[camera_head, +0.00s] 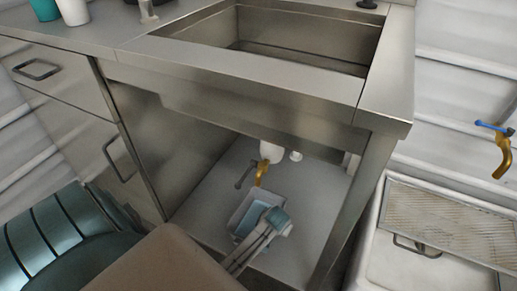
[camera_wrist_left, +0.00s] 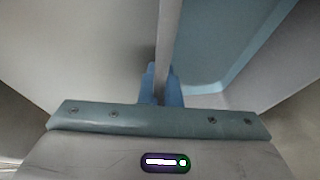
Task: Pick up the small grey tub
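The small grey tub (camera_head: 239,214) stands on the floor of the open space under the steel sink, with light blue showing inside it. My left gripper (camera_head: 277,219) reaches down to the near right side of the tub. In the left wrist view the tub's thin wall (camera_wrist_left: 170,45) runs between the two blue fingers (camera_wrist_left: 162,84). The fingers sit close on both sides of the wall and look shut on it. The fingertips are partly hidden by the gripper body. My right gripper is not in view.
A brass tap (camera_head: 262,172) with a grey handle hangs just above the tub, beside a white drain part (camera_head: 271,152). The cabinet's steel right post (camera_head: 352,215) and the sink front edge (camera_head: 235,105) frame the opening. A white basin (camera_head: 400,270) stands at right.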

